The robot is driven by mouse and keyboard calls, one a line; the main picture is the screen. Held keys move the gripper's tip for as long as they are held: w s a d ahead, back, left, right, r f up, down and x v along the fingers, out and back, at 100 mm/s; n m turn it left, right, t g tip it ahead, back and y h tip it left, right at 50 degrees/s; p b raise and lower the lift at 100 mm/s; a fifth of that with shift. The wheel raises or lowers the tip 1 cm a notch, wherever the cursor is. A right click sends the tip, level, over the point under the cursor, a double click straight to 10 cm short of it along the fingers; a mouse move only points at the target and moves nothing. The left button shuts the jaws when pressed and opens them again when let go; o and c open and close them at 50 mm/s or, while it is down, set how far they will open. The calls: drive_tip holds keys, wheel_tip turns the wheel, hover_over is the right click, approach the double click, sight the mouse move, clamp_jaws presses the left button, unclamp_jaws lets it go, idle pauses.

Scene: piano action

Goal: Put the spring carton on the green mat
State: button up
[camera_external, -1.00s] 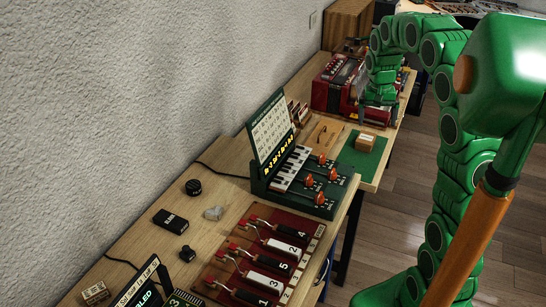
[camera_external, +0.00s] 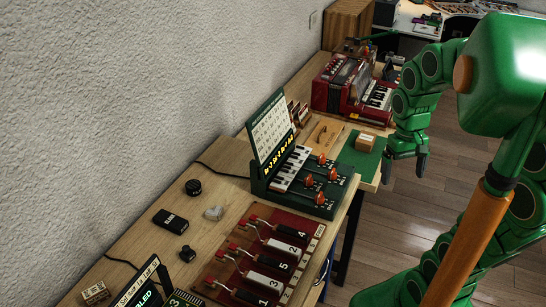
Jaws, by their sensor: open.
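A small tan carton (camera_external: 366,143) sits on the green mat (camera_external: 352,161) on the far table; its label is too small to read. A second small tan box (camera_external: 95,292) lies at the bottom left of the near table, its lettering also too small to read. I cannot tell from the lettering which is the spring carton. My gripper (camera_external: 410,168) hangs open and empty, fingers down, just right of the mat and the table's edge, apart from the carton.
A red accordion (camera_external: 352,85) stands behind the mat. A wooden piece (camera_external: 324,131) lies left of it. The green keyboard box with its upright panel (camera_external: 270,135) stands in front. A red lever board (camera_external: 262,255) fills the near table's right side.

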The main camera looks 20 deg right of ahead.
drive_tip(key=s+a+f+n, duration=0.1)
drive_tip(key=s, duration=0.7)
drive_tip(key=shift+s+a+f, duration=0.15)
drive_tip(key=shift+s+f, duration=0.05)
drive_tip(key=shift+f, duration=0.15)
